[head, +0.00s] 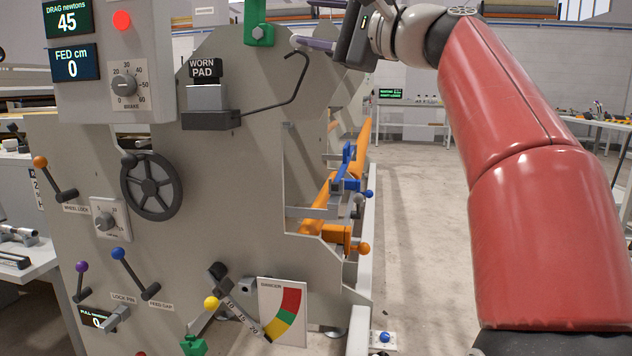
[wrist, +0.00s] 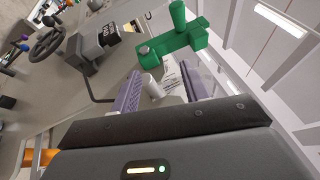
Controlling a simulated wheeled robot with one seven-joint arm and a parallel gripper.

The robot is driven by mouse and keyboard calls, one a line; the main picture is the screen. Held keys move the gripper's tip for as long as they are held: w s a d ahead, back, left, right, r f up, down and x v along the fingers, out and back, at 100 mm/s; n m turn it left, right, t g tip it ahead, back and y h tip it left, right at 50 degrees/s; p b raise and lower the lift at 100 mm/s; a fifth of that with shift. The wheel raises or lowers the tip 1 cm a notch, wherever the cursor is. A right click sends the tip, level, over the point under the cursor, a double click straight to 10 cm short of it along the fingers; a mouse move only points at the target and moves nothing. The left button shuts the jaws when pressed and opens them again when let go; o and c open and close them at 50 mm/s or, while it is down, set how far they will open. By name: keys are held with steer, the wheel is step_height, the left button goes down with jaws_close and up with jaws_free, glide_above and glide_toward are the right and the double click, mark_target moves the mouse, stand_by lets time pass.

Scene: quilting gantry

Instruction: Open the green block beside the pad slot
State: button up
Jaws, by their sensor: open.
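In the head view, a green block (head: 260,30) sits at the top edge of the grey machine plate, its top cut off by the frame. My gripper (head: 308,43) is just right of and slightly below the block. Its purple fingers (wrist: 163,72) are open in the wrist view, pointing towards the block. A pale cylinder (wrist: 151,86) shows between the fingers. I cannot tell whether anything touches them.
A grey holder labelled WORN PAD (head: 206,94) is left of the block, with a bent black rod (head: 285,98) rising towards my gripper. A handwheel (head: 151,186), several coloured levers and a second green part (head: 193,346) are lower. Open floor (head: 420,230) lies right of the machine.

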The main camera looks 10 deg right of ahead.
steer(key=s+a+f+n+g+h, duration=0.1)
steer(key=s+f+g+h, duration=0.1)
steer(key=f, duration=1.1)
steer(key=s+a+f+n+g+h, duration=0.1)
steer(key=s+f+h, duration=0.4)
steer(key=f, duration=0.8)
steer(key=shift+s+a+f+n+g, duration=0.25)
steer(key=shift+n+g, duration=0.25)
steer(key=shift+g, duration=0.5)
steer(key=s+d+f+n+g+h, duration=0.1)
steer(key=s+f+n+h, duration=0.1)
steer(key=s+f, duration=0.3)
steer(key=s+d+f+n+g+h, duration=0.1)
steer(key=s+f+n, duration=0.3)
steer(key=f, duration=0.8)
steer(key=s+d+f+n+g+h, duration=0.2)
steer(key=s+f+h, duration=0.1)
steer(key=s+f, duration=0.4)
step_height(320, 180, down, 2)
steer(key=shift+s+f+n+g+h+p, duration=0.1)
steer(key=shift+s+n+g+h+p, duration=0.2)
steer(key=shift+n+p, duration=0.1)
